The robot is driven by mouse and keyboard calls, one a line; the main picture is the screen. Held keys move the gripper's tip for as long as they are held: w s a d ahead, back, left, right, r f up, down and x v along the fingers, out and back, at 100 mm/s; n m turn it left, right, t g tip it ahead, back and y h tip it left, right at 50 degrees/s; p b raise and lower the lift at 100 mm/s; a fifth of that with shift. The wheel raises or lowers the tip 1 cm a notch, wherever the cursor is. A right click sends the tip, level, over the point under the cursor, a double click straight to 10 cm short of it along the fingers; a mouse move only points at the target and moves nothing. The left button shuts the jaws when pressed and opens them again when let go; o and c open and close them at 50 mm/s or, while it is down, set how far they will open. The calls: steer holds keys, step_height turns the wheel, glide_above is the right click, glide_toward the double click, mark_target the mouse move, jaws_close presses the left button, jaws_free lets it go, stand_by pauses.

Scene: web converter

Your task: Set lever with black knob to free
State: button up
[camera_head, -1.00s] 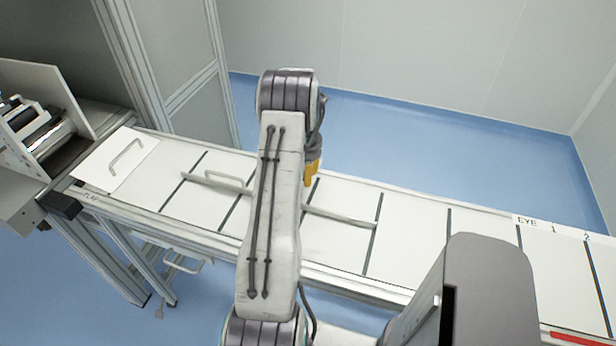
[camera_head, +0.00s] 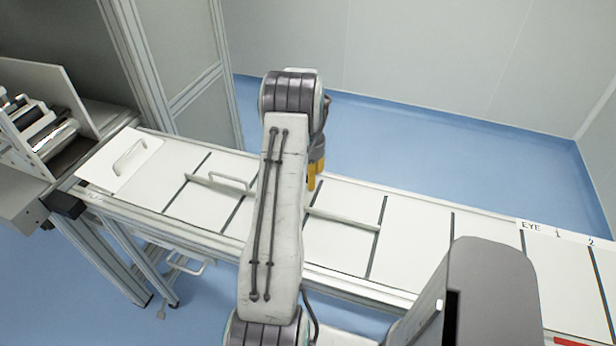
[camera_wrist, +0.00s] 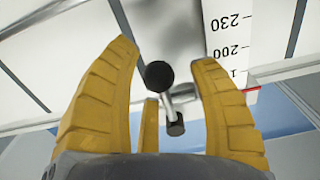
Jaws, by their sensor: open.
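The lever's black knob (camera_wrist: 159,75) shows in the wrist view between my gripper's yellow fingers, on a short metal rod. A second, smaller black end (camera_wrist: 177,127) shows at the rod's lower end. My gripper (camera_wrist: 166,56) is open, with a finger on each side of the knob and visible gaps to it. In the head view only the yellow fingers of my gripper (camera_head: 315,176) show, beside my arm; the lever cannot be made out there.
A white scale strip (camera_wrist: 232,45) with numbers 230 and 200 lies right of the knob. In the head view, a long white panelled table (camera_head: 415,235) with raised handles (camera_head: 228,181) runs across. A roller unit (camera_head: 45,125) stands at left. Blue floor is clear behind.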

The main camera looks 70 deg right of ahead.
step_height(320, 180, up, 11)
stand_by(0.5)
steer(key=shift+r, duration=0.1)
stand_by(0.7)
steer(key=shift+a+f+n, duration=0.15)
steer(key=shift+f+n, duration=0.45)
steer(key=shift+f, duration=0.25)
steer(key=s+a+f+n+y, duration=0.1)
steer(key=s+a+f+y, duration=0.15)
steer(key=a, duration=0.85)
steer(key=w+a+r+n+t, duration=0.1)
steer(key=w+a+r+n, duration=0.2)
steer(key=a, duration=0.9)
steer(key=w+a+r+n+t+h, duration=0.1)
steer(key=w+a+r+n+t, duration=0.1)
steer(key=a+r+n, duration=0.5)
steer(key=w+a+r+n+t+h, duration=0.1)
steer(key=w+a+r+n, duration=0.3)
steer(key=a, duration=1.4)
steer(key=shift+r+n+t, duration=0.3)
steer(key=shift+r+n, duration=0.3)
steer(key=shift+n, duration=0.3)
